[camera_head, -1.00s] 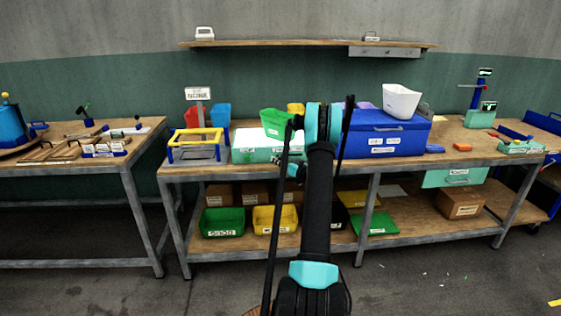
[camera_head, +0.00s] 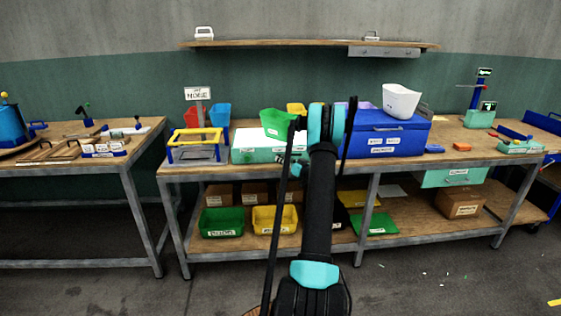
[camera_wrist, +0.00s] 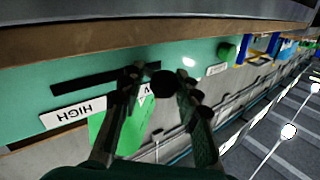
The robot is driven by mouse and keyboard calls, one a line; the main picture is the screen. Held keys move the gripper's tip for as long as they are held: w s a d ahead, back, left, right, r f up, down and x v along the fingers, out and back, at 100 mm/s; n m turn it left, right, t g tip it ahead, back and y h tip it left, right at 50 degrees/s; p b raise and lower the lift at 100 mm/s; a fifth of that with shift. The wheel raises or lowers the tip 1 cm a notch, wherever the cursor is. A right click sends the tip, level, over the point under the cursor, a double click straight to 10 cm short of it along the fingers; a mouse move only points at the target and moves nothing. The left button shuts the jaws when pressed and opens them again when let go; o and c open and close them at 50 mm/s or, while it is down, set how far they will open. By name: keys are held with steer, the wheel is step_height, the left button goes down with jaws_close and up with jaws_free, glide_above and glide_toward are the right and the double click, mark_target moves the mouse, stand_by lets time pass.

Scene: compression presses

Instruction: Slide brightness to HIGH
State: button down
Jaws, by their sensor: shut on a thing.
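A teal panel (camera_wrist: 195,58) with a dark slot (camera_wrist: 100,83) fills the upper wrist view. A white label reading HIGH (camera_wrist: 80,111), upside down in this view, sits by the slot's left part. A second label, partly hidden, lies near the slot's right end by a finger. My gripper (camera_wrist: 158,78) is shut on a dark round slider knob (camera_wrist: 162,84), at the slot's right end. In the head view a teal box (camera_head: 250,153) stands on the middle bench behind my arm, which hides my fingertips and the slider.
A blue box (camera_head: 390,135) carrying a white bin (camera_head: 400,101) stands right of my arm. A green bin (camera_head: 277,122) sits on the teal box, and a yellow-topped blue frame (camera_head: 197,136) stands to its left. A green knob (camera_wrist: 226,52) projects from the panel.

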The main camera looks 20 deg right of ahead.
steer(key=d, duration=0.2)
steer(key=s+d, duration=0.1)
steer(key=d, duration=0.2)
steer(key=s+d, duration=0.1)
steer(key=d, duration=0.2)
steer(key=shift+s+d, duration=0.15)
steer(key=shift+s, duration=0.1)
steer(key=c, duration=1.2)
jaws_free()
steer(key=shift+s+d, duration=0.1)
steer(key=v, duration=1.2)
steer(key=shift+r, duration=0.1)
